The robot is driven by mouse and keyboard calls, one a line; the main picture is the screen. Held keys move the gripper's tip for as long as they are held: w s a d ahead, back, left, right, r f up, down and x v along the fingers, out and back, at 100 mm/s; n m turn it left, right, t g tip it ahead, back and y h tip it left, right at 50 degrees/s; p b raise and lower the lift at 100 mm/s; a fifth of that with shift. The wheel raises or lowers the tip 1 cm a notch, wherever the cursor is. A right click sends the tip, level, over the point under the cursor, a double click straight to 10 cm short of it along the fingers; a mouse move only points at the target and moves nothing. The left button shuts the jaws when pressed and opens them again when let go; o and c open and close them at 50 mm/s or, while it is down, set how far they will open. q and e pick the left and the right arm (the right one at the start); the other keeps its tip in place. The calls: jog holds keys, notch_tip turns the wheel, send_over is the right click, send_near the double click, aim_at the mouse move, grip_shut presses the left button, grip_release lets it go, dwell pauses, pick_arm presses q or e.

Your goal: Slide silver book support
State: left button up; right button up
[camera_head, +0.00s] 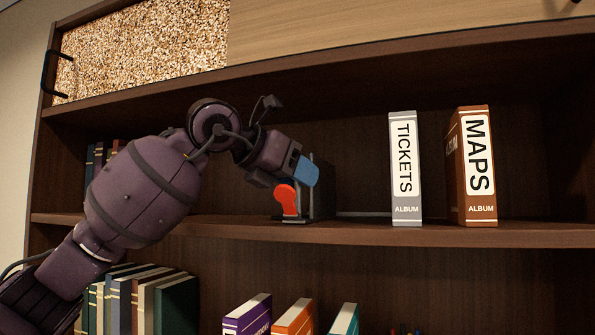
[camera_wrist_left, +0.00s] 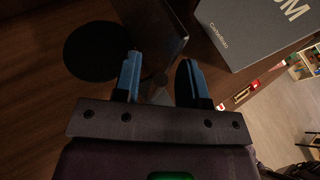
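The silver book support shows as a dark upright plate (camera_head: 322,190) on the middle shelf, with a thin pale strip along the shelf to its right. In the left wrist view the plate (camera_wrist_left: 165,35) rises just beyond the fingers, its near edge toward the gap between them. My left gripper (camera_head: 303,172) is at the plate's left side, blue fingertips toward it. The left wrist view shows its two blue fingers (camera_wrist_left: 160,85) apart, with no object clearly clamped; contact with the plate cannot be told. My right gripper is not in view.
A red rounded piece (camera_head: 286,199) stands beside the plate, under the blue fingertip. A black disc (camera_wrist_left: 96,50) lies left of the fingers in the wrist view. A grey TICKETS album (camera_head: 404,170) and brown MAPS album (camera_head: 477,165) stand to the right. Shelf boards bound the space above and below.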

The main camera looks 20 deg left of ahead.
pick_arm(q)
grip_shut()
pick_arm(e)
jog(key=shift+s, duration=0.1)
pick_arm(q)
jog(key=shift+d, duration=0.1)
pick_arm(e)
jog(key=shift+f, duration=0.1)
pick_arm(q)
jog(key=d+b, duration=0.1)
jog(key=d, duration=0.2)
jog(key=d+b, duration=0.1)
jog(key=d, duration=0.3)
jog(key=shift+s+d, duration=0.2)
jog(key=shift+d, duration=0.4)
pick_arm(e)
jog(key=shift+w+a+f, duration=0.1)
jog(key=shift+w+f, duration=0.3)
pick_arm(q)
grip_release()
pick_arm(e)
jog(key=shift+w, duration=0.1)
